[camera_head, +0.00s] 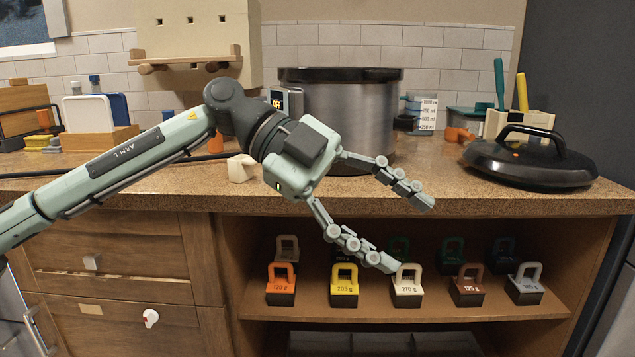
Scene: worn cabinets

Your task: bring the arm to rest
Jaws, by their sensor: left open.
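My left arm (130,158) comes in from the left and reaches across in front of the counter. My left gripper (410,235) is open, with its two fingers spread apart and pointing right and down. Nothing is between the fingers. The upper finger is in front of the counter's front edge, and the lower finger is in front of the open shelf, its tip overlapping the top of the cream 270 g weight (408,287) in the picture. I cannot tell whether they touch. My right gripper is not in view.
The worn counter (490,200) holds a large metal pot (345,110) and a black lid (530,160). The open shelf (430,311) below holds several handled weights, including orange (281,285), yellow (344,287) and brown (468,287) ones. Wooden drawers (105,244) are at left.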

